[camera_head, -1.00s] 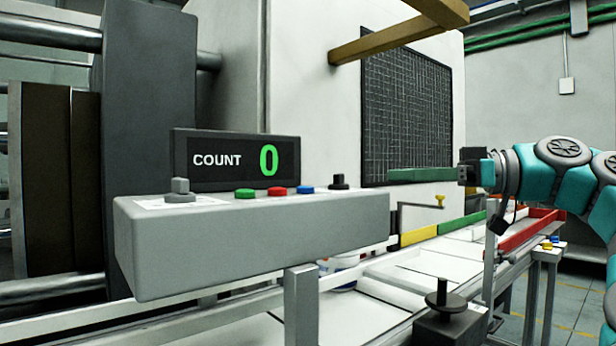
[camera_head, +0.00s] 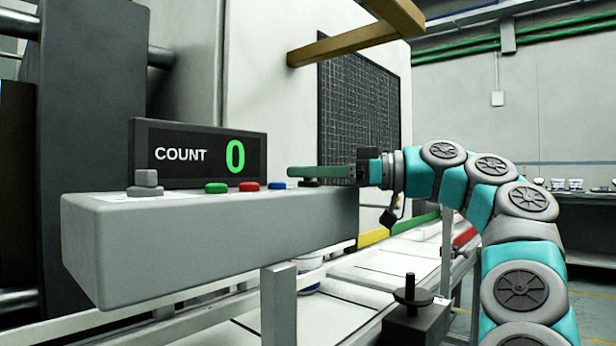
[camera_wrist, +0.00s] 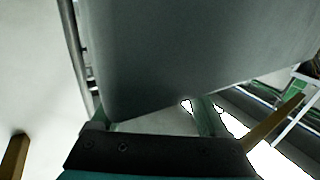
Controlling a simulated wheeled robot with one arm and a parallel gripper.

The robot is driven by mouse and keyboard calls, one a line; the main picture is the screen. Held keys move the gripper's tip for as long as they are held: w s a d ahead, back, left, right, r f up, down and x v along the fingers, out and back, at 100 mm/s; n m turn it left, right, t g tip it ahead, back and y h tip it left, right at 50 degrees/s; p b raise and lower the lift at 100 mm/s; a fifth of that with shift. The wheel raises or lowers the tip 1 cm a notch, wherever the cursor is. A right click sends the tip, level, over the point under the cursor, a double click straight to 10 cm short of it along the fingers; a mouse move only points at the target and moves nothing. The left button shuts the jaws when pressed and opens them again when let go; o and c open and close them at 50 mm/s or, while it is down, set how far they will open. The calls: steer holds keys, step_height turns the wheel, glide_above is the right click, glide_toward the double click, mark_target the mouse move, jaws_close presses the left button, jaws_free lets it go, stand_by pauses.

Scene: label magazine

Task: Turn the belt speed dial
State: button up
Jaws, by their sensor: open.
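A grey control box (camera_head: 210,235) stands at left centre in the head view. I cannot read which one is the belt speed dial. My gripper (camera_head: 300,172) is open, with green fingers pointing left, just above and over the black knob, partly hiding it. I cannot tell whether they touch. In the wrist view a large grey surface (camera_wrist: 190,55) fills the area beyond my open gripper (camera_wrist: 150,112).
Green (camera_head: 216,188), red (camera_head: 249,186) and blue (camera_head: 277,185) buttons sit between the knobs. A COUNT display (camera_head: 200,152) reading 0 stands behind them. A black spindle (camera_head: 410,290) rises in front of the conveyor. A brown beam (camera_head: 345,45) hangs above.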

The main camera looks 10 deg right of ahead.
jaws_close()
stand_by(0.7)
